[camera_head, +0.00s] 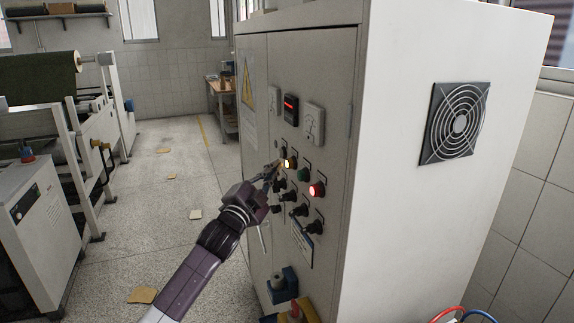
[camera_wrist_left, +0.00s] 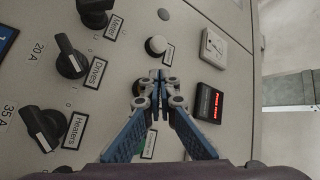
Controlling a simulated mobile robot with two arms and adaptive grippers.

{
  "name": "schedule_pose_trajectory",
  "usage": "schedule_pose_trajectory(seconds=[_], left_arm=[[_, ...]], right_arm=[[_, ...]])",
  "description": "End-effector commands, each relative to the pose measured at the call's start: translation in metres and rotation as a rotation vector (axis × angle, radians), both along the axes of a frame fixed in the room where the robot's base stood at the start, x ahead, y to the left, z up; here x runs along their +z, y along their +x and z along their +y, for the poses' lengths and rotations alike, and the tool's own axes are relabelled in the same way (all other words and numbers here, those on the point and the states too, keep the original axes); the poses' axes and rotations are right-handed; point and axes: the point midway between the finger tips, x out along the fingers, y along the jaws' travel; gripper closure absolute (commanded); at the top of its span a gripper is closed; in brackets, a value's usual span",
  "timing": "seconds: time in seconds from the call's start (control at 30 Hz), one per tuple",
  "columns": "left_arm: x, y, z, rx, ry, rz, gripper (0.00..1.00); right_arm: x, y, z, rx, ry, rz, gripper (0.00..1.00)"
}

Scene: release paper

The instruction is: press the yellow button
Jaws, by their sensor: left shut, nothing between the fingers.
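My right gripper is not in view.
A green button (camera_head: 303,174) and a red button (camera_head: 317,189) sit to the right of the yellow one. Several black knobs (camera_head: 300,210) lie below. A red-lit display (camera_head: 291,108) and a meter (camera_head: 313,122) are above. The floor at left has scattered paper pieces.

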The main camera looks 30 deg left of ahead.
Motion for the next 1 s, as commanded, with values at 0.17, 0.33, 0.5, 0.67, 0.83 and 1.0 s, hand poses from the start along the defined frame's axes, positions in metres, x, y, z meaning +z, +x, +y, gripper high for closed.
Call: schedule_pose_trajectory(seconds=[0.17,0.33,0.5,0.67,0.83,1.0], left_arm=[[0.0001,0.0001,-0.0001,0.000,0.000,0.000,1.00],[0.0007,0.0032,-0.0026,0.000,-0.001,0.000,1.00],[0.0006,0.0065,-0.0057,0.000,0.000,0.000,1.00],[0.0003,0.0064,-0.0057,0.000,0.000,0.000,1.00],[0.0003,0.0066,-0.0058,0.000,0.000,0.000,1.00],[0.0003,0.0077,-0.0068,0.000,0.000,0.000,1.00]], right_arm=[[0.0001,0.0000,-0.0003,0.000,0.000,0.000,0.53],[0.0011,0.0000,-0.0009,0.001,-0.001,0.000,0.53],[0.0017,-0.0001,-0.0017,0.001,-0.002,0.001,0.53],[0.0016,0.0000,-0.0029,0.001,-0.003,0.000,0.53],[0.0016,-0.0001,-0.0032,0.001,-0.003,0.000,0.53],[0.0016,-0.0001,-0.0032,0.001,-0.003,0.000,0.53]])
